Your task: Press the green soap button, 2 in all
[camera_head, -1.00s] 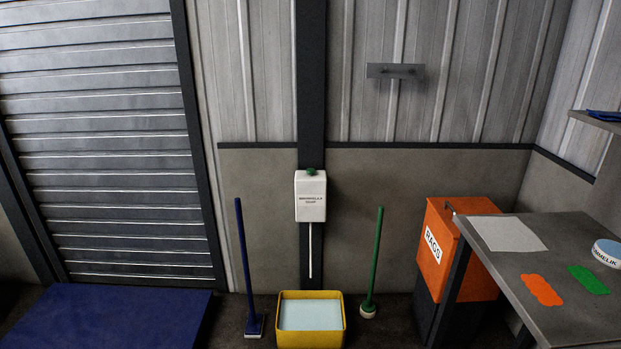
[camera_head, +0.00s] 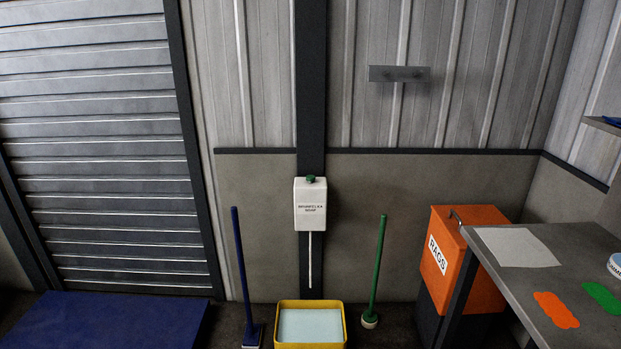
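A white soap dispenser (camera_head: 310,207) with dark lettering hangs on the dark column in the middle of the head view. The green soap button (camera_head: 310,179) sits on its top. A thin white tube (camera_head: 310,262) runs straight down from the dispenser. Below it, a yellow basin (camera_head: 280,336) with pale contents stands on the floor. Neither of my grippers shows in the view.
A blue long-handled tool (camera_head: 241,275) stands left of the basin, a green one (camera_head: 377,268) right. An orange rags bin (camera_head: 446,262) and a grey table (camera_head: 510,277) stand at right. A blue platform (camera_head: 100,318) lies at left.

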